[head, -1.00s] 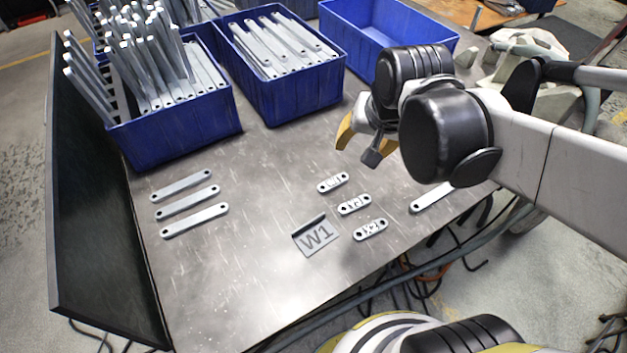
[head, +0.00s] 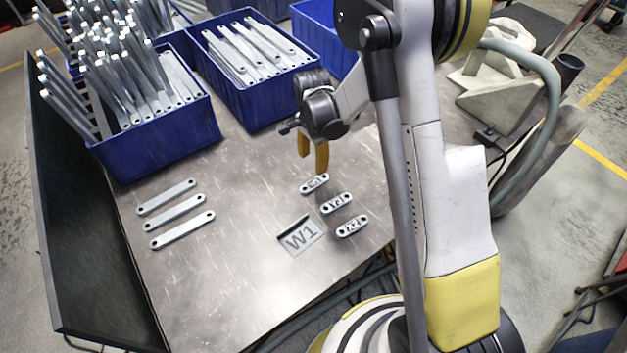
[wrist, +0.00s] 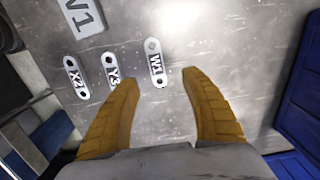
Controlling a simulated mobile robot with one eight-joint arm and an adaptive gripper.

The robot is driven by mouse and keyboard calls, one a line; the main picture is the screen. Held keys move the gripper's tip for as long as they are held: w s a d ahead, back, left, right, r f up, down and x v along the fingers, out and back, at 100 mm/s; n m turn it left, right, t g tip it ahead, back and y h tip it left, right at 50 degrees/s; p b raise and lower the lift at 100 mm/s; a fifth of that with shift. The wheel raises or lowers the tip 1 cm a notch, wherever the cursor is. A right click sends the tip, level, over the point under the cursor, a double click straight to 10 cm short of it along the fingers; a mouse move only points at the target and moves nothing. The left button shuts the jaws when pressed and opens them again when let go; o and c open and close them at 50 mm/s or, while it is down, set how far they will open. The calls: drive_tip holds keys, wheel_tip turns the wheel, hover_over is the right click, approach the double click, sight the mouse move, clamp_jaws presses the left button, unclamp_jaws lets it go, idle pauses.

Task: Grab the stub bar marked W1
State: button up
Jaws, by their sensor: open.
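The stub bar marked W1 (wrist: 154,62) is a small grey bar with a hole at each end, lying flat on the metal table. In the head view the bar (head: 314,184) is the farthest of three short bars. My gripper (wrist: 160,78) is open and empty, with yellow fingers. In the wrist view the bar shows between and just beyond the fingertips. In the head view the gripper (head: 313,168) points down above and just behind the bar, apparently not touching it. The Y3 bar (wrist: 113,72) and X2 bar (wrist: 76,78) lie alongside.
A W1 card (head: 302,237) lies left of the short bars. Several longer plain bars (head: 178,213) lie farther left. Blue bins (head: 165,145) with upright and flat bars stand along the back. The table's front middle (head: 230,290) is clear.

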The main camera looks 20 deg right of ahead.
drive_tip(key=b, duration=0.2)
hover_over(314, 183)
drive_tip(key=f, duration=0.3)
drive_tip(key=w+f, duration=0.1)
drive_tip(key=f, duration=0.1)
drive_tip(key=shift+f, duration=0.1)
drive_tip(key=f+b, duration=0.1)
drive_tip(key=f, duration=0.2)
drive_tip(key=f+b, duration=0.1)
drive_tip(key=f, duration=0.1)
drive_tip(key=shift+s+b, duration=0.35)
drive_tip(key=shift+s, duration=0.05)
clamp_jaws()
